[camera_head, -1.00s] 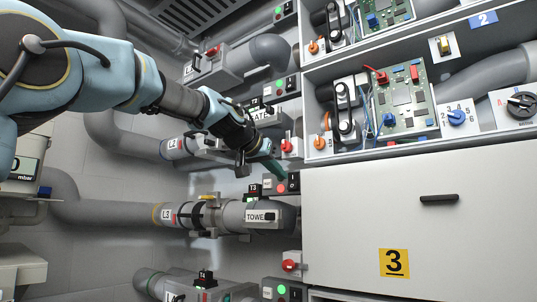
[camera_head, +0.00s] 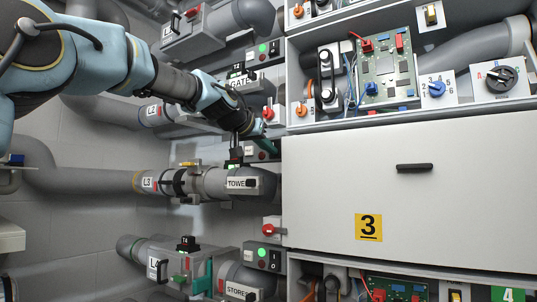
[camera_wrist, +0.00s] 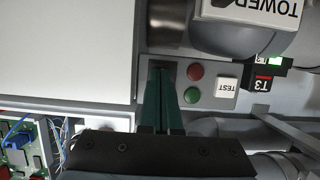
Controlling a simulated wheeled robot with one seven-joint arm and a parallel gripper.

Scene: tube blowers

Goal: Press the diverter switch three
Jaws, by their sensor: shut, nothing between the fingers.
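The control box for diverter three (camera_head: 268,153) sits by the TOWER pipe, partly hidden by my gripper in the head view. In the wrist view the same box shows a red lamp (camera_wrist: 195,72), a green lamp (camera_wrist: 192,95), a white TEST button (camera_wrist: 226,87) and a dark switch (camera_wrist: 167,71) at its left end. The T3 indicator (camera_wrist: 263,83) stands to the right. My gripper (camera_wrist: 160,72) has green fingers, closed together and empty, with tips beside or over the dark switch. I cannot tell whether they touch it. My gripper (camera_head: 259,130) also shows in the head view.
A large white cabinet door marked 3 (camera_head: 368,227) lies right of the control boxes. The TOWER pipe end (camera_head: 238,182) is close below my gripper, and the GATE box (camera_head: 240,85) is above. Another control box (camera_head: 263,260) with a lit green lamp is lower.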

